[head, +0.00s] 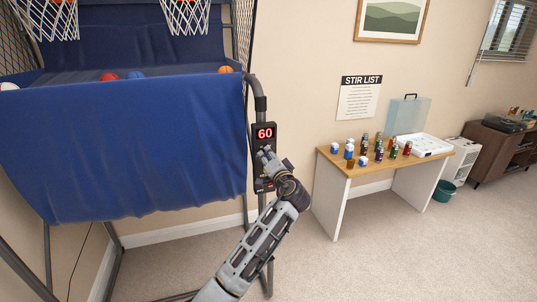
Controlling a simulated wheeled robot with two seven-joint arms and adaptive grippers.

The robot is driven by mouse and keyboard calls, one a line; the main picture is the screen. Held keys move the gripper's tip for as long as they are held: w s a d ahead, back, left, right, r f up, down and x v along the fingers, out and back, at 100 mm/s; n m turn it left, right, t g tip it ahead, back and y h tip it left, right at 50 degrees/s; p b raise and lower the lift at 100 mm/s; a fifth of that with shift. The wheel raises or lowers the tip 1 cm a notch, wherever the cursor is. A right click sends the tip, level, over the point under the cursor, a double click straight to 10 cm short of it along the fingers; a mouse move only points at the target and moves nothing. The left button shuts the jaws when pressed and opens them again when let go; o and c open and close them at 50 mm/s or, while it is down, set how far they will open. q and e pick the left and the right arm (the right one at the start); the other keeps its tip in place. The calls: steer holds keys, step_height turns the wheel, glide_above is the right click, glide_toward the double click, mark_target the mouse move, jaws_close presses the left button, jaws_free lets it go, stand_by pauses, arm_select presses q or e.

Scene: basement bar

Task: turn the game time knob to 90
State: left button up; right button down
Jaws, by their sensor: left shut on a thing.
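The game's control box (258,184) is a dark upright panel on the basketball machine's right frame post. Its red display (264,133) reads 60. My left gripper (265,156) is at the panel just below the display, with its arm coming up from the bottom of the picture. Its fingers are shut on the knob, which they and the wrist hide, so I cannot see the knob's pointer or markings. My right gripper is out of view.
The basketball machine's blue cloth (130,150) hangs left of the panel, with several balls above it. A small table (337,161) with cans, a white tray and a clear case stands to the right. Carpet between them is free.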

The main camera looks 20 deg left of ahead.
arm_select(q)
steer(key=shift+m+p, duration=2.45)
steer(key=shift+m, duration=3.65)
steer(key=shift+f, duration=0.1)
steer(key=o, duration=1)
steer(key=shift+v, duration=6.05)
steer(key=shift+w+d, duration=0.1)
